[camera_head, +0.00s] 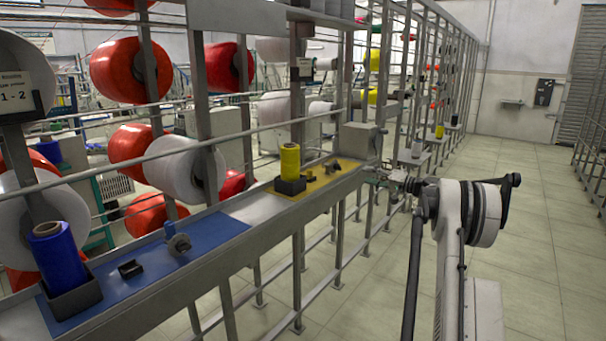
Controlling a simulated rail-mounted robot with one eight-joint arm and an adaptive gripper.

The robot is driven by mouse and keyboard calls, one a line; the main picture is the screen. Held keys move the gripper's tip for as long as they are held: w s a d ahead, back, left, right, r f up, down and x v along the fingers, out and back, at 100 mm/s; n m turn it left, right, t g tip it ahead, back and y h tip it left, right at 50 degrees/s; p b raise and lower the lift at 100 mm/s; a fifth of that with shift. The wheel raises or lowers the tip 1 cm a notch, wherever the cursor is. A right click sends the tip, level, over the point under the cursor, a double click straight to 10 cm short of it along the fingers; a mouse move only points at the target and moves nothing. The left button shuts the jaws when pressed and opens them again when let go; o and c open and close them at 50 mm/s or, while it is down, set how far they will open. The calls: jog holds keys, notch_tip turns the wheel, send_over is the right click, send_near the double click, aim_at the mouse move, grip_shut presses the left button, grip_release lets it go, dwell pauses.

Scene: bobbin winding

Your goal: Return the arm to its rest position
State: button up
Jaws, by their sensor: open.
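My arm rises at the right of the picture and bends at a pale rounded joint. Its end reaches left, where my gripper (376,176) is small and seen from behind, near the right end of the shelf. It is open, and I see nothing in it. The fingertips are too small to make out clearly. A grey box (357,140) stands on the shelf just to the left of and above the gripper; I cannot tell whether they touch.
A long metal shelf (215,262) runs along the rack. It bears a blue bobbin (58,268) in a dark holder, a yellow bobbin (290,160), and small dark parts (131,269). Red and white spools (130,70) hang behind. The tiled floor (540,230) at right is clear.

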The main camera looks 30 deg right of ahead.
jog(key=a+r+n+g, duration=0.1)
jog(key=a+r+g, duration=0.3)
jog(key=a, duration=1.1)
jog(key=a+r+n+g, duration=0.15)
jog(key=a+r, duration=0.45)
jog(key=a, duration=0.9)
jog(key=s+a+r+g+h, duration=0.15)
jog(key=s+a, duration=0.45)
jog(key=a, duration=0.6)
jog(key=s+a+f+n+g+h, duration=0.2)
jog(key=s+a+n+g, duration=0.1)
jog(key=s+a, duration=1.25)
jog(key=s+a+f+h, duration=0.1)
jog(key=s+f, duration=0.2)
jog(key=s, duration=0.4)
jog(key=s+a+f+n+h+p, duration=0.1)
jog(key=s+f, duration=0.2)
jog(key=s, duration=0.4)
jog(key=s+a+f+n+h, duration=0.1)
jog(key=s+f, duration=0.2)
jog(key=s, duration=0.4)
jog(key=shift+f, duration=0.35)
